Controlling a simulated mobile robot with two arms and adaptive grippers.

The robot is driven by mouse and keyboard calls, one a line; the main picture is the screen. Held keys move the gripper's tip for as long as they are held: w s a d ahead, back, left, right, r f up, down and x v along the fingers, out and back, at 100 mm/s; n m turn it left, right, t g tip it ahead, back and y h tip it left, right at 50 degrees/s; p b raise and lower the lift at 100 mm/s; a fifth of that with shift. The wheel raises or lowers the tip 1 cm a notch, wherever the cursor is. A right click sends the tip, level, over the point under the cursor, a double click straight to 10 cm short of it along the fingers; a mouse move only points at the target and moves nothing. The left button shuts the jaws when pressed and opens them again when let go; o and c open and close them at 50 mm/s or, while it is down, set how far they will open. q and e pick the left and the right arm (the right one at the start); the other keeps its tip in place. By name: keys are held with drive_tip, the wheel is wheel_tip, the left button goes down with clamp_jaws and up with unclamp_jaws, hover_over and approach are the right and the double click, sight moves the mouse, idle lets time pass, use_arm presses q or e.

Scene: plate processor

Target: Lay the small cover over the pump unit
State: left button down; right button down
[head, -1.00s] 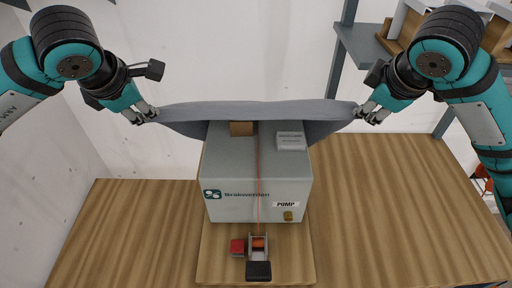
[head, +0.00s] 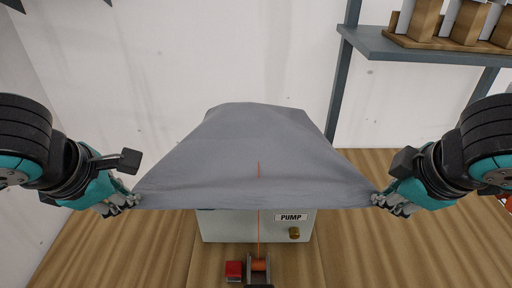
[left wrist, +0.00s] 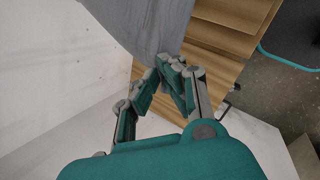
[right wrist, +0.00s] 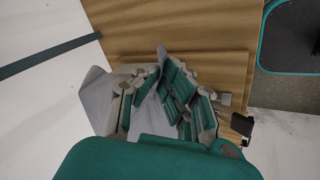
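The small cover (head: 255,155) is a grey cloth. In the head view it lies over the top of the pump unit (head: 225,225), and its near edge hangs across the upper front face. The lower front with the PUMP label (head: 291,217) and a brass knob shows below it. My left gripper (head: 130,203) is shut on the cover's near left corner. My right gripper (head: 380,202) is shut on the near right corner. The cloth also shows at the fingers in the left wrist view (left wrist: 150,25) and the right wrist view (right wrist: 97,100).
A wooden table (head: 400,245) carries the unit, with bare room on both sides. A grey shelf (head: 420,50) with boxes stands at the back right.

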use_arm(q)
drive_tip(key=shift+s, duration=0.1)
drive_tip(key=c, duration=1.2)
unclamp_jaws()
use_arm(e)
drive_tip(key=c, duration=1.2)
unclamp_jaws()
use_arm(q)
drive_tip(key=v, duration=1)
drive_tip(key=shift+s, duration=0.6)
use_arm(e)
drive_tip(key=s+v, duration=0.1)
drive_tip(key=v, duration=0.9)
drive_tip(key=shift+s, duration=0.15)
